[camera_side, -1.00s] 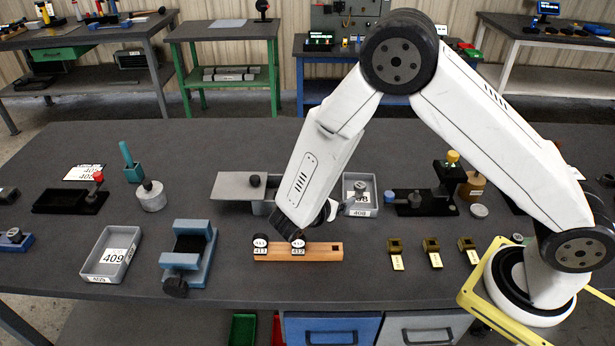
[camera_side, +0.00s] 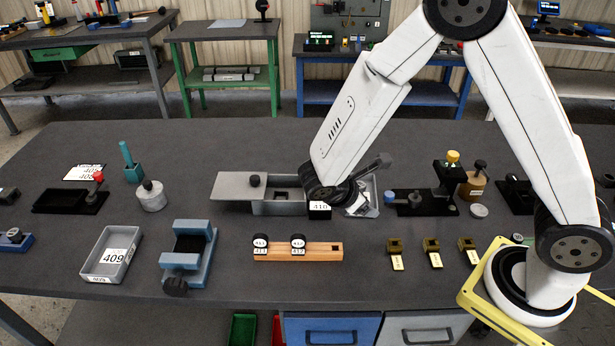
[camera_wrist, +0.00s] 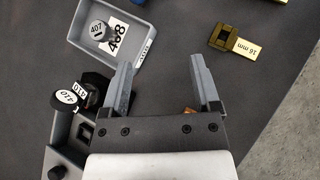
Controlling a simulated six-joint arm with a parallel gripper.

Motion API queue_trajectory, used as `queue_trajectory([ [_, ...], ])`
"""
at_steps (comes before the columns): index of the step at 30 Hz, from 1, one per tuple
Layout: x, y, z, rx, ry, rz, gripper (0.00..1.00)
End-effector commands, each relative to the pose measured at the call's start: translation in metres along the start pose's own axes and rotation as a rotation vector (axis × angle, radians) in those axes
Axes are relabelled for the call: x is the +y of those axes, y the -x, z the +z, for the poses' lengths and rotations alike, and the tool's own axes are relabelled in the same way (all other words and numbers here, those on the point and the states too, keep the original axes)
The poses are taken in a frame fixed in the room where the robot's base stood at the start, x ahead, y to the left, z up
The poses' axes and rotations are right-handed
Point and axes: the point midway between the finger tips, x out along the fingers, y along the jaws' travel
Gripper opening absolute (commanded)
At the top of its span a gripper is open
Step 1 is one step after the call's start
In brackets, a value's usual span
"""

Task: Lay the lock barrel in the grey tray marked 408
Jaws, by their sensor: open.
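The grey tray marked 408 (camera_wrist: 140,40) is at the upper left of the wrist view. A grey round-topped piece labelled 407 (camera_wrist: 98,30) is inside it. I cannot tell for sure whether this is the lock barrel, or whether it stands or leans. In the side view my arm mostly hides the tray. My gripper (camera_wrist: 162,68) is open with nothing seen between its fingers. Its left finger is just beyond the tray's near right corner in the picture, apart from the 407 piece.
A black piece labelled 410 (camera_wrist: 65,97) is by the grey enclosure (camera_side: 275,208), left of my gripper. A wooden rack (camera_side: 320,252) holds black knobs 411 and 412. A brass 16 mm block (camera_wrist: 232,40) lies right of the tray. Tray 409 (camera_side: 95,265) is empty.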

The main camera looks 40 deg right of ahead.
Motion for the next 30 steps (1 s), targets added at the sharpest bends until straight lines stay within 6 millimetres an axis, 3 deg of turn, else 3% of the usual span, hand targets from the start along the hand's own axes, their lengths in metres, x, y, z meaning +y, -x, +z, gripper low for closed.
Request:
queue_trajectory([
  [9, -0.037, 0.016, 0.021, 0.369, -0.506, -0.256, 0.8],
  [18, -0.045, 0.038, 0.038, 0.658, -1.017, -0.421, 0.8],
  [24, -0.043, 0.045, 0.047, 0.755, -1.216, -0.466, 0.8],
  [30, -0.042, 0.046, 0.049, 0.773, -1.26, -0.476, 0.8],
])
